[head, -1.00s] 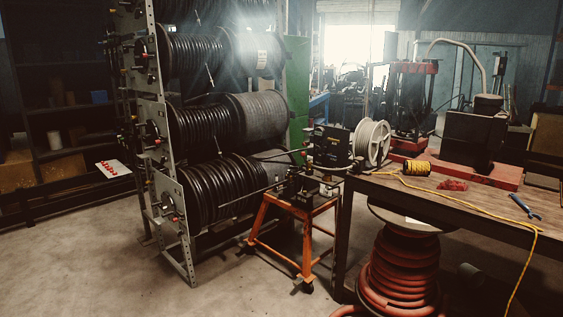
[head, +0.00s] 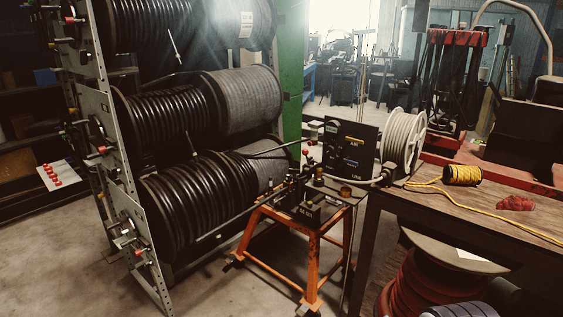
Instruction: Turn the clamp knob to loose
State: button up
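The hose crimper (head: 311,206) is a small dark machine on top of an orange stand (head: 312,262), right of the hose reels in the head view. Small red-tipped parts (head: 306,152) and brass-coloured parts stick up from and around it. I cannot tell which of these is the clamp knob, or how it is set; they are too small. A black box with labels (head: 351,147) stands just behind the crimper. My gripper is not in view.
A rack of black hose reels (head: 200,190) stands at the left. A wooden bench (head: 480,212) with a yellow cord spool (head: 462,175) and a red cloth (head: 515,203) is at the right. A red hose reel (head: 440,286) is below it. Floor is clear before the stand.

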aim_at(294, 171)
jog(key=i+j, duration=0.15)
jog(key=i, duration=0.5)
jog(key=i+j, duration=0.15)
jog(key=i, duration=0.45)
jog(key=i+j, duration=0.15)
jog(key=i, duration=0.5)
jog(key=i+j, duration=0.2)
jog(key=i, duration=0.4)
